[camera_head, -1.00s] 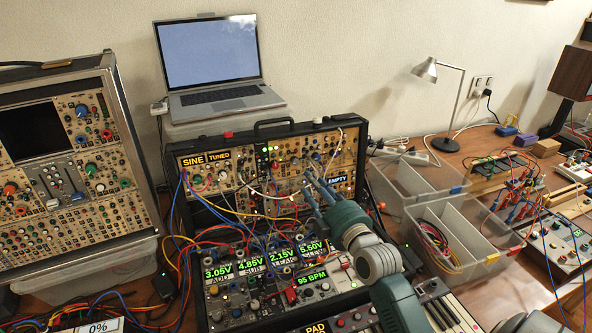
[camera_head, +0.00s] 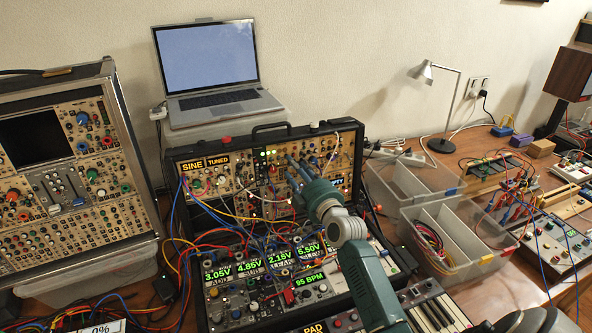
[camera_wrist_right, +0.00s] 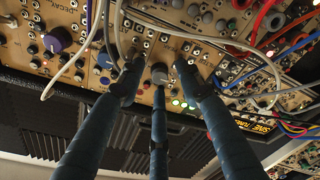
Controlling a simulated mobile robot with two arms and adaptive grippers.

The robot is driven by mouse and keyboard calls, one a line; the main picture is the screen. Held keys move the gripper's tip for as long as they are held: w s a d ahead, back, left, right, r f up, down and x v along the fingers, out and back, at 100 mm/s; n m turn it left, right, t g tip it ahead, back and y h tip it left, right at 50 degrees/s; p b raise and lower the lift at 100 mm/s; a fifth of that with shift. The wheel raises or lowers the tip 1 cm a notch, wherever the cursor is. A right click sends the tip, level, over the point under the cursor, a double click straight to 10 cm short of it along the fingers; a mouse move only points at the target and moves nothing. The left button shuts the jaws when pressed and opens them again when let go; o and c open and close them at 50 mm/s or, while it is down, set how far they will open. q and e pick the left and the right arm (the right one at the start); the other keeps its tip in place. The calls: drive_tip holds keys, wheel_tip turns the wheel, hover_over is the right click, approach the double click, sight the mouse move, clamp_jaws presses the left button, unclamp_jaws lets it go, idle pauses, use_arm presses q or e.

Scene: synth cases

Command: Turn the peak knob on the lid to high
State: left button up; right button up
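The open synth case stands on the table. Its raised lid (camera_head: 345,150) carries panels of knobs and jacks, and a "SINE TUNED" label (camera_head: 205,164) at upper left. My right gripper (camera_head: 300,170) reaches the middle of the lid panel. In the right wrist view, its three blue fingers (camera_wrist_right: 158,72) are spread apart around a small grey knob (camera_wrist_right: 159,73). I cannot tell whether they touch it. A blue knob (camera_wrist_right: 105,59) sits to its left and a dark knob (camera_wrist_right: 58,40) farther left. The gripper covers part of the lid. My left gripper is not in view.
Patch cables (camera_head: 215,235) hang before the lid and cross the panel near my fingers. The lower panel shows green displays (camera_head: 280,257). A second synth rack (camera_head: 70,160) stands left, a laptop (camera_head: 212,60) behind, and clear bins (camera_head: 450,235) right.

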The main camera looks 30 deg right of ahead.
clamp_jaws()
drive_tip(key=shift+m, duration=0.3)
drive_tip(key=shift+a+m+g+h+p, duration=0.15)
drive_tip(key=shift+m+h+p, duration=0.35)
drive_tip(key=shift+m+p, duration=1.75)
drive_tip(key=shift+m+g+h+p, duration=0.2)
drive_tip(key=shift+m+h+p, duration=0.3)
drive_tip(key=shift+m, duration=3.6)
drive_tip(key=shift+a+m+g+h+p, duration=0.15)
drive_tip(key=shift+m+h+p, duration=0.35)
drive_tip(key=shift+m+p, duration=1.75)
drive_tip(key=shift+d+m+b, duration=0.1)
drive_tip(key=shift+m+b, duration=0.8)
drive_tip(key=shift+m, duration=0.2)
drive_tip(key=shift+o, duration=0.3)
unclamp_jaws()
